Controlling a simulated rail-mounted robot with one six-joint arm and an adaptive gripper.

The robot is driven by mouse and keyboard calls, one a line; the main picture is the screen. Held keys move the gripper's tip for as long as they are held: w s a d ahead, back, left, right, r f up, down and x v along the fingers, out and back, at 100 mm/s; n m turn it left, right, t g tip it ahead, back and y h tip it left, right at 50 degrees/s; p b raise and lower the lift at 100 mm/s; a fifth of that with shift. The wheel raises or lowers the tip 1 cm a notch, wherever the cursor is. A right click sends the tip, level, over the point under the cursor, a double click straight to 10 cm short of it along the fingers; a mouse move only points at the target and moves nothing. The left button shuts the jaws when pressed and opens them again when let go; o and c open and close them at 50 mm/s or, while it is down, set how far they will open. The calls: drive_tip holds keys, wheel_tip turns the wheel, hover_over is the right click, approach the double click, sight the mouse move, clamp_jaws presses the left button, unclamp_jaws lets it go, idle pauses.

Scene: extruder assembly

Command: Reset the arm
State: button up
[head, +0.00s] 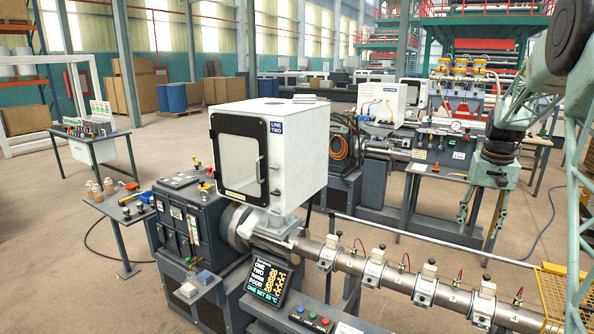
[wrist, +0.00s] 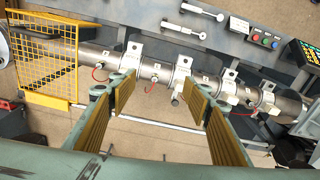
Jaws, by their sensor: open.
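My gripper (head: 477,232) hangs from my pale green arm at the right of the head view, with its fingers pointing down and spread apart. In the wrist view my gripper (wrist: 162,92) shows two yellow-padded fingers wide apart with nothing between them. The extruder barrel (wrist: 146,68) crosses the wrist view beyond the fingertips, and no contact with it shows. The same barrel (head: 345,262) runs along the lower right of the head view, with numbered clamp blocks and red-wired fittings along it.
A white "LINE TWO" cabinet (head: 292,147) stands over the barrel's left end. A yellow mesh guard (head: 552,295) stands at the barrel's right end. A control display (head: 266,284) and button box (head: 312,319) sit in front. Side tables (head: 128,207) stand left; open floor lies between.

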drive_tip(key=s+a+r+n+t+b, duration=0.1)
drive_tip(key=s+a+r+b, duration=0.1)
drive_tip(key=s+a+r, duration=0.8)
drive_tip(key=s+a+r+n+t+b, duration=0.15)
drive_tip(key=s+a+r, duration=0.45)
drive_tip(key=s+a, duration=0.65)
drive_tip(key=s+a+f+b, duration=0.1)
drive_tip(key=s+a, duration=0.4)
drive_tip(key=s, duration=0.5)
drive_tip(key=s+a+f+n+b, duration=0.1)
drive_tip(key=s+a+f, duration=0.2)
drive_tip(key=s, duration=0.8)
drive_tip(key=s+a+f+n+b, duration=0.1)
drive_tip(key=s+a+f+b, duration=0.1)
drive_tip(key=s+a, duration=0.5)
drive_tip(key=s, duration=0.3)
drive_tip(key=shift+s+f+t, duration=0.35)
drive_tip(key=shift+s, duration=0.05)
drive_tip(key=shift+d+n, duration=0.15)
drive_tip(key=shift+n, duration=0.1)
